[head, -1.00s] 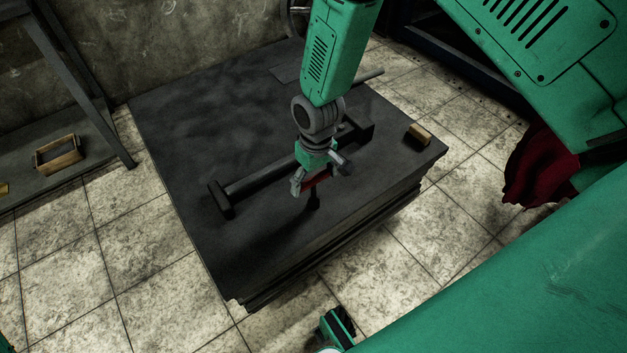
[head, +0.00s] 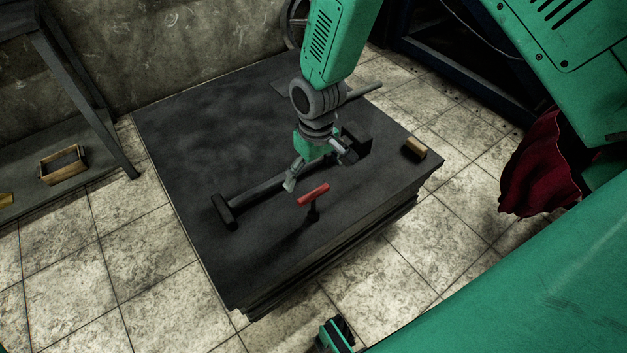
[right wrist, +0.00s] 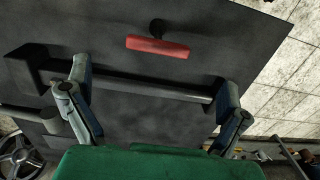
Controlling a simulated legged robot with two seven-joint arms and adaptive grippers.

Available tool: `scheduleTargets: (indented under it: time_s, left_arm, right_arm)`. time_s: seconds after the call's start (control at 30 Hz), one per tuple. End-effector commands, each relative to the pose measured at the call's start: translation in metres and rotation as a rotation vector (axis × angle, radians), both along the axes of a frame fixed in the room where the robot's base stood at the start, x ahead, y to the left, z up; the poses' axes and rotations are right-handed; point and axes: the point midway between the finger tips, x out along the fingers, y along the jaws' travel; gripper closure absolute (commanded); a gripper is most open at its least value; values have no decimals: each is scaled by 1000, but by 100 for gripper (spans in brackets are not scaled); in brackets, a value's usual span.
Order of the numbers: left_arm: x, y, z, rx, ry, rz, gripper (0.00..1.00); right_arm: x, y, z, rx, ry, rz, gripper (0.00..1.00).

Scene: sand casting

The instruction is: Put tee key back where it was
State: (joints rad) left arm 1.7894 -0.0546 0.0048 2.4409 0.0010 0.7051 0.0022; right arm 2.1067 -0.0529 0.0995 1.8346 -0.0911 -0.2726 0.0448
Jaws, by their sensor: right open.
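The tee key (head: 313,194) has a red crossbar handle on a short dark stem. It stands upright on the dark table (head: 180,130), towards the table's front edge. In the right wrist view the red handle (right wrist: 158,46) lies ahead of the fingertips, apart from them. My right gripper (head: 319,172) is open and empty, just behind and above the tee key in the head view. Its two fingers are spread wide in the right wrist view (right wrist: 150,98). A green and black part at the bottom edge may be my left gripper (head: 338,334); its jaws cannot be read.
A long dark bar with crosspieces at its ends (head: 224,211) lies on the table behind the tee key, under my right gripper. A wooden frame (head: 62,165) lies on the left shelf. The table's front left is clear.

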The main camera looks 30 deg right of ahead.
Motion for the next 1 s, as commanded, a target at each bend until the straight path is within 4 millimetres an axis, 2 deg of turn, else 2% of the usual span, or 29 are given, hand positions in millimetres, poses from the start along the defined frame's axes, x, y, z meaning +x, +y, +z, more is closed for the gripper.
scheduleTargets:
  time_s: [0.03, 0.1, 0.3, 0.47, 0.57, 0.67, 0.7, 0.77, 0.8, 0.9, 1.0]
  left_arm:
    - [0, 0, 7, 0, 0, 0, 60]
    - [0, 0, 10, 0, 0, 0, 60]
    - [0, 0, 15, 0, 0, 0, 60]
    - [0, 0, 15, 0, 0, 0, 60]
    - [0, 0, 15, 0, 0, 0, 60]
    - [0, 0, 14, 0, 0, 0, 60]
    - [0, 0, 14, 0, 0, 0, 60]
    - [0, 0, 14, 0, 0, 0, 60]
    - [0, 0, 14, 0, 0, 0, 60]
    - [0, 0, 15, 0, 0, 0, 60]
    - [0, 0, 15, 0, 0, 0, 60]
  right_arm:
    - [0, 0, 14, 0, -1, 0, 2]
    - [0, -1, 24, 0, 0, 0, 2]
    - [0, -1, 39, 1, 1, -1, 2]
    - [0, -2, 40, 1, 2, -1, 2]
    - [-14, -3, 26, 3, 8, -5, 2]
    - [-53, -9, -7, 8, 10, -19, 2]
    - [-75, -13, -23, 8, 10, -27, 2]
    - [-112, -19, -43, 6, 4, -42, 2]
    - [-136, -24, -53, 4, -1, -51, 2]
    - [-191, -36, -67, -10, -16, -71, 2]
    - [-229, -45, -69, -24, -32, -83, 2]
